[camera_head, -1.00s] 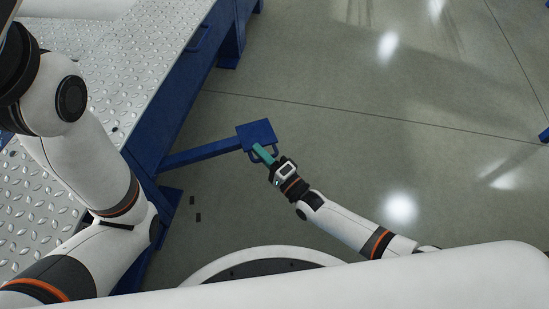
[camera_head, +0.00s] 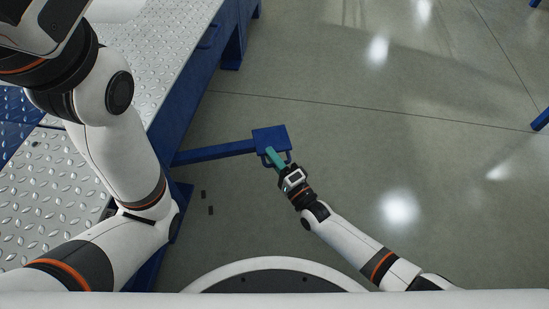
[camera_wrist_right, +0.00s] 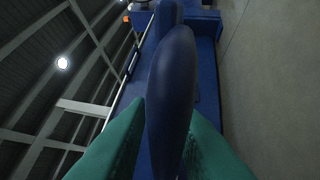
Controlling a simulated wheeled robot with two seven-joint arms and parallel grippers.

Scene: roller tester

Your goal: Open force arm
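The force arm is a blue bar (camera_head: 215,152) that sticks out from the side of the blue machine frame and ends in a square blue plate (camera_head: 271,138) with a small blue handle (camera_head: 287,158) on its near side. My right gripper (camera_head: 273,154) has teal fingers and is at this handle. In the right wrist view the dark blue handle (camera_wrist_right: 171,85) runs between the two teal fingers, which look closed on it from both sides. My left arm fills the left side of the head view; its gripper is out of the picture.
The silver tread-plate platform (camera_head: 180,50) of the blue machine lies on the left. Bare grey floor (camera_head: 400,130) is open to the right of the plate. Two small dark pieces (camera_head: 210,210) lie on the floor beside the frame.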

